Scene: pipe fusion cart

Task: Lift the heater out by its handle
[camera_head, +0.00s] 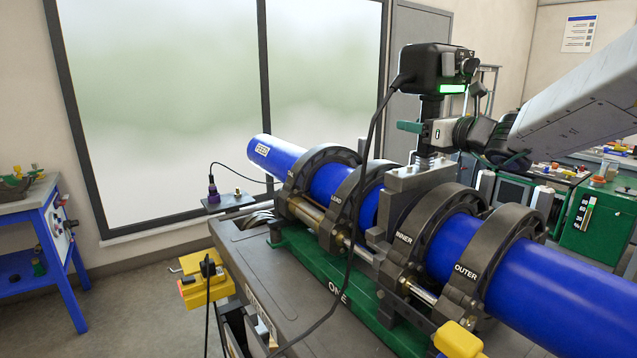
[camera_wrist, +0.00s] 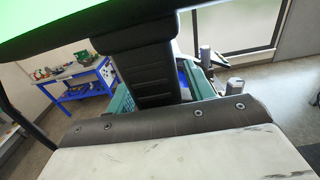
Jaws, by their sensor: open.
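The heater's black control box (camera_head: 436,72) with a lit green display stands above the cart. Its black ribbed handle (camera_head: 432,108) runs down from the box and also shows in the wrist view (camera_wrist: 138,62). The heater's grey plate (camera_head: 402,192) stands upright between the facing ends of two blue pipes; in the wrist view its pale face and dark bolted top edge (camera_wrist: 160,118) fill the bottom. My gripper (camera_head: 424,129) is open at the lower handle, with a green finger showing on its left. I cannot tell whether the fingers touch the handle.
Blue pipes (camera_head: 545,285) lie in dark ring clamps (camera_head: 505,262) on a green-framed cart (camera_head: 335,285). A black cable (camera_head: 368,170) hangs from the control box past the clamps. A blue bench (camera_head: 45,235) stands left; a green cabinet (camera_head: 600,222) stands right.

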